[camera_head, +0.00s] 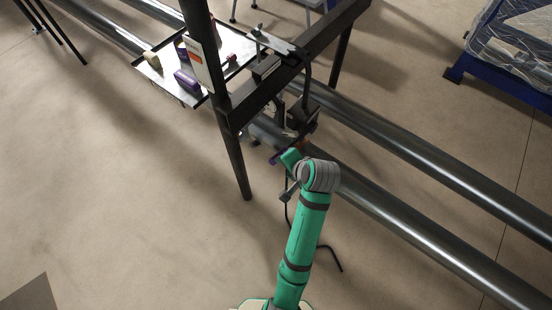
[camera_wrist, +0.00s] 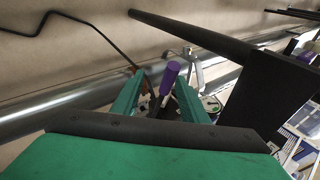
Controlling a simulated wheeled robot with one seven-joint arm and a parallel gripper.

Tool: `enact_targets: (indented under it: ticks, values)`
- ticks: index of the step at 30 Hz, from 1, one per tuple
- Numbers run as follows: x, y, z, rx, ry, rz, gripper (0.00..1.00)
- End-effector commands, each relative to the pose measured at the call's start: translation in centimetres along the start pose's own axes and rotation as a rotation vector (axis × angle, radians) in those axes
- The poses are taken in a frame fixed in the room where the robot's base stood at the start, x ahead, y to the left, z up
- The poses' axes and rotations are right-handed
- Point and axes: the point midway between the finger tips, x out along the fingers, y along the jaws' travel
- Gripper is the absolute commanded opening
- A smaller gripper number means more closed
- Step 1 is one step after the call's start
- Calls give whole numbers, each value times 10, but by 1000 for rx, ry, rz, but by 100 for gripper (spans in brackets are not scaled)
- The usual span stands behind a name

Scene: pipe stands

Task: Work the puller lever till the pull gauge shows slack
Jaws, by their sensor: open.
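The puller lever's purple grip (camera_wrist: 170,78) shows in the wrist view between and beyond the fingertips of my gripper (camera_wrist: 160,92). Its dark shaft runs down between the green fingers, which are open; I cannot tell whether either touches it. In the head view the purple grip (camera_head: 277,157) shows just left of my gripper (camera_head: 290,158), below the dark puller body (camera_head: 302,114) hanging from the black frame. My wrist partly hides that area. A pale, round-edged part (camera_wrist: 212,104) beside the right finger may be the pull gauge, but no reading is legible.
A black frame (camera_head: 240,155) stands over two long steel pipes (camera_head: 430,160), close to my arm. A tray (camera_head: 190,98) with several small objects is behind its leg. A bent black rod (camera_head: 330,253) reaches the floor beside my arm.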

Motion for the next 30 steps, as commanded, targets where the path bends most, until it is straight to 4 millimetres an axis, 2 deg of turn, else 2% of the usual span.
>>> enact_targets:
  ticks: [3, 7, 13, 17, 24, 30]
  values:
    - [-14, -18, -10, 27, -48, 15, 40]
    - [-24, -26, -14, 45, -86, 34, 40]
    - [-23, -28, -14, 54, -104, 43, 40]
    - [-8, -27, -12, 54, -105, 45, 40]
    - [35, -25, -7, 53, -104, 45, 40]
    - [64, -24, -5, 54, -104, 44, 40]
